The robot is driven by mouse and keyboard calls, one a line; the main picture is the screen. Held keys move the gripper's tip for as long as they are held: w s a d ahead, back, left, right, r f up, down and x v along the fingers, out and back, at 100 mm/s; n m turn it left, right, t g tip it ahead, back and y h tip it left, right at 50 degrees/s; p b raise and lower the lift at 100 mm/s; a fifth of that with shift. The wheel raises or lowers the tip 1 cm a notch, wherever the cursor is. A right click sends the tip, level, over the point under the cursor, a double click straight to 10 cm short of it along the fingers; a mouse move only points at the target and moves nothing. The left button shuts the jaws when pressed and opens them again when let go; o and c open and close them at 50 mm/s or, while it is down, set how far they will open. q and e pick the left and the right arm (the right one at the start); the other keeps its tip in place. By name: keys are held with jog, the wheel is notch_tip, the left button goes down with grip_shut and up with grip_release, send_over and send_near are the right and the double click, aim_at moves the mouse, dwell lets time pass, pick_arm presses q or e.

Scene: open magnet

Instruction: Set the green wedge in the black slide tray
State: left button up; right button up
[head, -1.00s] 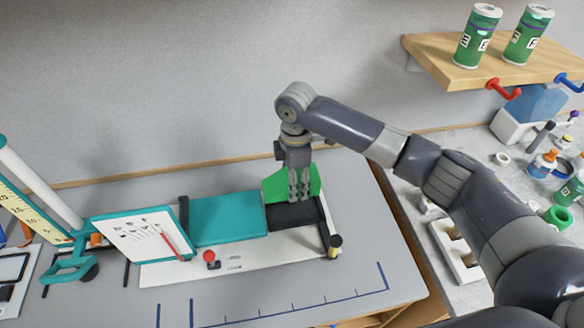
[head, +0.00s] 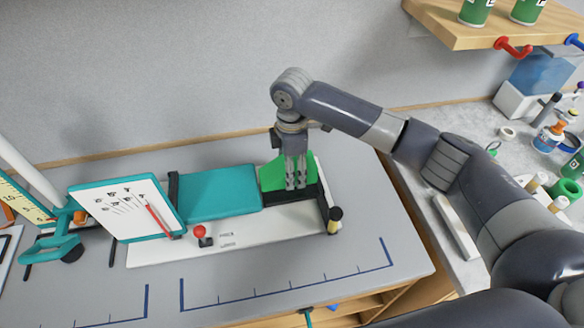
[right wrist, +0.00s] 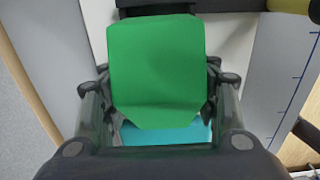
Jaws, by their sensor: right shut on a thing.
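The green wedge (head: 271,178) is between the fingers of my right gripper (head: 296,186), which is shut on it. In the right wrist view the wedge (right wrist: 155,70) fills the middle, with one finger of the gripper (right wrist: 157,98) on each side. The black slide tray (head: 302,197) is at the right end of the white board. The wedge is at the tray, its lower edge close to the tray's dark surface. I cannot tell whether they touch. The fingers hide part of the wedge. My left gripper is not in view.
A teal pad (head: 215,193) lies left of the tray on the white board (head: 262,232). A red-knobbed lever (head: 201,232) and a black-and-yellow knob (head: 335,214) stand near it. The grey bench front is clear.

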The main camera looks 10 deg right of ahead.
jog(key=shift+f+b, duration=0.65)
jog(key=shift+f, duration=1.45)
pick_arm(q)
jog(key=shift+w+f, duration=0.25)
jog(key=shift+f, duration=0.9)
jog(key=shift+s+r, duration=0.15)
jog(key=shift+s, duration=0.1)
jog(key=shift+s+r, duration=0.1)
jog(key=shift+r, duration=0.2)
pick_arm(e)
jog(key=shift+s+f, duration=0.1)
